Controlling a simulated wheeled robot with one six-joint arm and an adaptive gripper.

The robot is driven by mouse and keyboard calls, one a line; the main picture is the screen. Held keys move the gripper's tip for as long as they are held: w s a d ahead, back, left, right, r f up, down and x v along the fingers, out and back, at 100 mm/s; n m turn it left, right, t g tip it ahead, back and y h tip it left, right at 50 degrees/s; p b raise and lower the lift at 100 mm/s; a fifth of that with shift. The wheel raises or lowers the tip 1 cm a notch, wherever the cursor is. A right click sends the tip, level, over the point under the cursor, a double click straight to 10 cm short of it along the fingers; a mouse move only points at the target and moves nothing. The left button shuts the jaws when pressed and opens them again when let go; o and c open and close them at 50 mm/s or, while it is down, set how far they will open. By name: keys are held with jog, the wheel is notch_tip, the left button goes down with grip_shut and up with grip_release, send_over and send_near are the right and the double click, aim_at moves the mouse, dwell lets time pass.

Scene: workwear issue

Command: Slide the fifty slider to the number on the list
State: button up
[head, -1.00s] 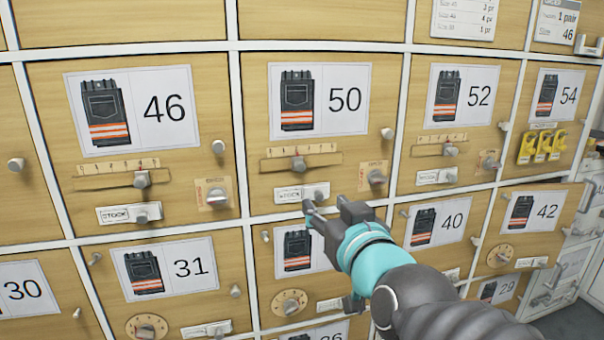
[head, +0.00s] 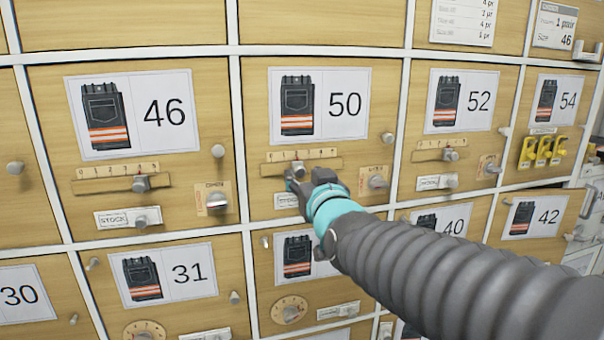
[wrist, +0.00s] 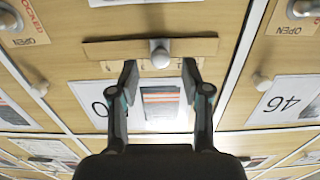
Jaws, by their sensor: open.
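The fifty slider is a pale round knob (head: 298,168) on a wooden scale strip (head: 332,163), below the card marked 50 (head: 345,103). In the wrist view, where the card is upside down, the knob (wrist: 160,50) sits near the strip's middle. My gripper (head: 305,180) is in front of the strip, slightly below the knob. The wrist view shows my gripper (wrist: 160,70) open, one fingertip on each side of the knob's line, with the knob a little beyond the tips. Contact cannot be told. The list (head: 462,20) hangs at the upper right, cut off and too small to read surely.
Similar sliders stand under 46 (head: 140,184) and 52 (head: 450,155). A stock plate (head: 286,201) is below, partly hidden by my gripper.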

aim_at(299, 170)
jog(key=shift+x, duration=1.4)
grip_shut()
